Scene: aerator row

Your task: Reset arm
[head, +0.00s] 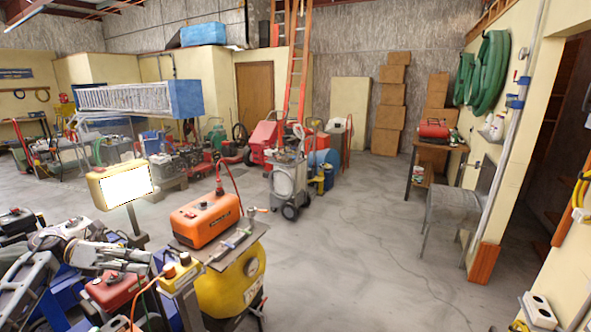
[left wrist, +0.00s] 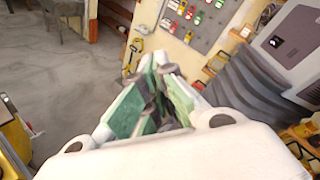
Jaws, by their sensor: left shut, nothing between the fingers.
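My left arm comes in at the lower left of the head view, low among the machines. Its gripper (head: 142,264) points to the right, just left of the yellow tank and the orange machine (head: 204,218). The left wrist view shows this gripper (left wrist: 152,68) from behind, with green pads on its fingers. The fingers are together and nothing is held between them. My right gripper does not show in either view.
A yellow tank (head: 228,290) stands close to the left gripper. A lit work lamp (head: 122,184) is behind it. The wrist view shows a tool board (left wrist: 200,22) on a wall.

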